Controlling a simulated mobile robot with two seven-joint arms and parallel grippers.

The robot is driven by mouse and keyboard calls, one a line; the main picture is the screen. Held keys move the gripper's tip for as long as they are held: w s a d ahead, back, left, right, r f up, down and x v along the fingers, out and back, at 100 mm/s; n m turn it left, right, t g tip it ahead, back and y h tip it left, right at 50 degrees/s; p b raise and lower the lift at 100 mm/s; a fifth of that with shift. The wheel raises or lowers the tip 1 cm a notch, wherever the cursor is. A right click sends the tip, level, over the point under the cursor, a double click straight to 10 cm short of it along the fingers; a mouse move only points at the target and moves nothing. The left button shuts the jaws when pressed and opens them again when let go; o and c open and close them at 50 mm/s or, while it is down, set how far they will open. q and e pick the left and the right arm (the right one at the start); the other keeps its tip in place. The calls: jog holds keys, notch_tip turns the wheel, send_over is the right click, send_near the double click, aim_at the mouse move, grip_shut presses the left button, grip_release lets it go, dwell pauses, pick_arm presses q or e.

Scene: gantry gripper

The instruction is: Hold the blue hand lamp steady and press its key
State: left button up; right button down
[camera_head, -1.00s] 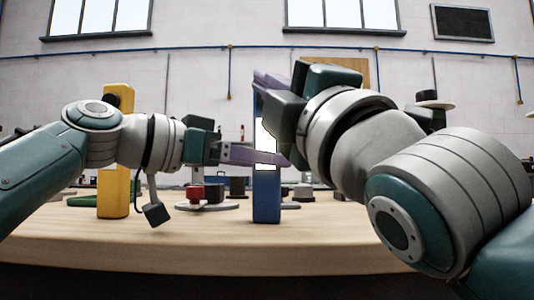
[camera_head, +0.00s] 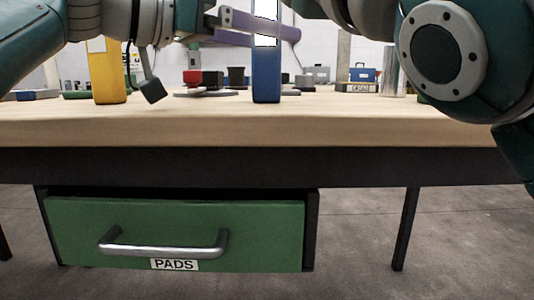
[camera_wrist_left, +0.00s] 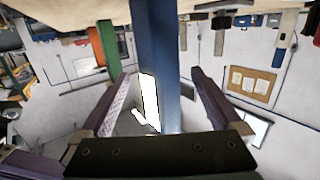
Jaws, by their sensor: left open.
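The blue hand lamp (camera_head: 267,75) stands upright near the table's front edge, with a bright white panel on its upper part. Its top is cut off in the head view. In the left wrist view the blue lamp (camera_wrist_left: 155,35) shows between my fingers. My left gripper (camera_head: 265,30) is open around it, one finger crossing in front of the lamp; its two fingers also show in the left wrist view (camera_wrist_left: 161,75). I cannot make out the key.
A yellow upright thing (camera_head: 108,75) stands to the left on the wooden table (camera_head: 200,125). A green drawer (camera_head: 260,230) labelled PADS hangs under the table.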

pick_arm(q)
jog(key=shift+a, duration=0.1)
jog(key=v, duration=1.2)
